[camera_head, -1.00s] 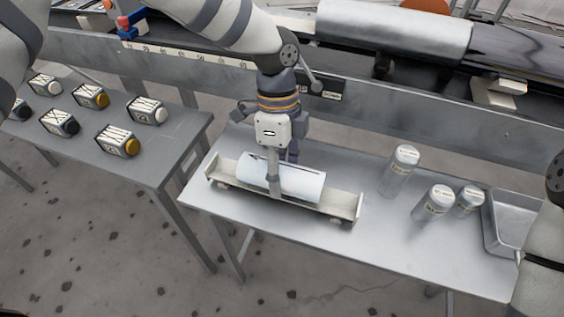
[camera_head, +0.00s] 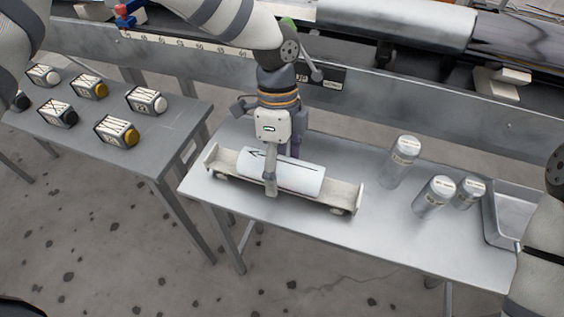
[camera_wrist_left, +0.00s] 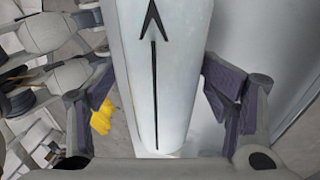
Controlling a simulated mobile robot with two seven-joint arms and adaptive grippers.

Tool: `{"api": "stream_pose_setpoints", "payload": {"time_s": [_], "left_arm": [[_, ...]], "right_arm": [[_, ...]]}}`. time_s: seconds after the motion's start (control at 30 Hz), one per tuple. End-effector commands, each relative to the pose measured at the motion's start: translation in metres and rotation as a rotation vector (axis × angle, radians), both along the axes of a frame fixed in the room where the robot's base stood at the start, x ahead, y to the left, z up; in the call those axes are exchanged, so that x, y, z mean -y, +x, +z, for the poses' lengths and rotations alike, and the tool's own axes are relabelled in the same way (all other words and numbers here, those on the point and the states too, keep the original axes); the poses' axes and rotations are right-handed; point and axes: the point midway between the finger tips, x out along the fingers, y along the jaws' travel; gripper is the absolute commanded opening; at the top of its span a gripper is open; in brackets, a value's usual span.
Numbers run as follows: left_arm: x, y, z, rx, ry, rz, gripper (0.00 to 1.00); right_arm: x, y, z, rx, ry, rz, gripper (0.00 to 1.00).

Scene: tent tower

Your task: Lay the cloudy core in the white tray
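The cloudy core is a pale white cylinder (camera_head: 305,178) with a black arrow along its top. It lies lengthwise in the off-white tray (camera_head: 345,197), which has raised end plates and stands on the metal table. My left gripper (camera_head: 272,178) is over the core from above, with one finger in front and the other mostly hidden behind. In the left wrist view, the core (camera_wrist_left: 165,75) lies between the two purple-padded fingers of my left gripper (camera_wrist_left: 165,110). Gaps show on both sides, so the gripper is open around it. My right gripper is out of view.
Another table (camera_head: 165,135) at left holds several small boxes with round ends. A grey rail (camera_head: 410,120) runs behind. The table's front middle is clear.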

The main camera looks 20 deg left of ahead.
Motion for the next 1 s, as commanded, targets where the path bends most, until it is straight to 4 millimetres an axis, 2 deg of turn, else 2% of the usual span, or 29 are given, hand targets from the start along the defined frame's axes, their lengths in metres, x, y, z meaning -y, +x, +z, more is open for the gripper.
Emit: {"api": "stream_pose_setpoints", "payload": {"time_s": [0.27, 0.37, 0.6, 0.7, 0.83, 1.0], "left_arm": [[0.000, 0.003, 0.006, 0.009, -0.001, 0.002, 0.73], [-0.002, 0.008, 0.021, 0.013, -0.001, 0.003, 0.73], [-0.009, 0.024, 0.084, 0.011, -0.002, 0.003, 0.73], [-0.011, 0.029, 0.102, 0.009, 0.000, 0.003, 0.73], [-0.013, 0.032, 0.115, 0.007, -0.001, 0.001, 0.73], [-0.013, 0.032, 0.118, 0.005, -0.001, 0.001, 0.73]], "right_arm": [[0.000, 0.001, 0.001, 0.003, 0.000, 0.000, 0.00], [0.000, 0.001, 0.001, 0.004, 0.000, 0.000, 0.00], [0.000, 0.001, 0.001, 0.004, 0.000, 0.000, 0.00], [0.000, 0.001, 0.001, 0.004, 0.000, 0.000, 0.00], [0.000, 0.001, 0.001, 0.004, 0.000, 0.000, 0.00], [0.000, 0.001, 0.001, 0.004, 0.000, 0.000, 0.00]]}}
